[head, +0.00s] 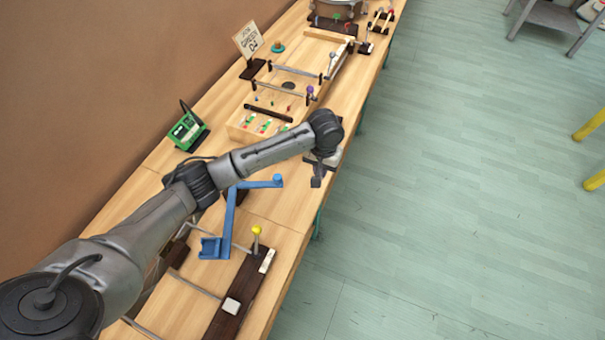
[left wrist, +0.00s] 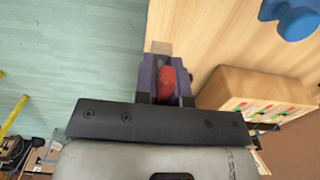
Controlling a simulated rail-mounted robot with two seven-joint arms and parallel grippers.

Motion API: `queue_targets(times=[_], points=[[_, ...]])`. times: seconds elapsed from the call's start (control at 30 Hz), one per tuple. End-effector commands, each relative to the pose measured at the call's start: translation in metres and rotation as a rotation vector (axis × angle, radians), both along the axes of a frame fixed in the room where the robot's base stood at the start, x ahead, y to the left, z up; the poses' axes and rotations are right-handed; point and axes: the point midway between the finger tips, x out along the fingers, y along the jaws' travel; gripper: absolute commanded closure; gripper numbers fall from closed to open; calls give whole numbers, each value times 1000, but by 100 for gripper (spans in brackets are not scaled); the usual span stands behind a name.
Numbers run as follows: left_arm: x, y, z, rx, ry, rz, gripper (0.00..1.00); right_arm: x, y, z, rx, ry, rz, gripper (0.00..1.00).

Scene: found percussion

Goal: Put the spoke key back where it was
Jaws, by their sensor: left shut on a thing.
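My left gripper (head: 318,178) is over the front edge of the long wooden table, just in front of the wooden box (head: 240,132). In the left wrist view the gripper (left wrist: 165,80) is shut on a small red piece (left wrist: 167,86) between its dark fingers. This red piece may be the spoke key; most of it is hidden by the fingers and its shape cannot be told. In the head view the held piece cannot be made out. The box also shows in the left wrist view (left wrist: 255,85), to the right of the fingers. My right gripper is not in view.
A blue bracket (head: 229,218) stands on the table near my forearm. A dark block with a yellow-knobbed lever (head: 256,230) is nearer. A green device (head: 188,131) sits toward the wall, and a sign (head: 248,40) stands farther along. Open floor lies right of the table.

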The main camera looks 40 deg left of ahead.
Motion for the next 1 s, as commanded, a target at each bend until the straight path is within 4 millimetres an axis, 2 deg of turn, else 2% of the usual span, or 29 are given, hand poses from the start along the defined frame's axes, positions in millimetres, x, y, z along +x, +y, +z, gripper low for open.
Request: queue_targets(times=[0.03, 0.2, 0.4, 0.67, 0.9, 1.0], points=[[0, 12, -10, 2, 2, 4, 100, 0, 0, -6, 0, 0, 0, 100], [-1, 43, -28, 2, 2, 3, 100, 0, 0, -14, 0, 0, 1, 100], [-1, 64, -39, 0, 0, 1, 100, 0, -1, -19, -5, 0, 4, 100], [-1, 69, -46, -1, 0, 0, 100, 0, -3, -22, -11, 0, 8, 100], [-1, 69, -76, 1, 1, 0, 100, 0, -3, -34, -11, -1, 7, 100], [-1, 69, -82, 0, -1, 0, 100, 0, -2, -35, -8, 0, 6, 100]])
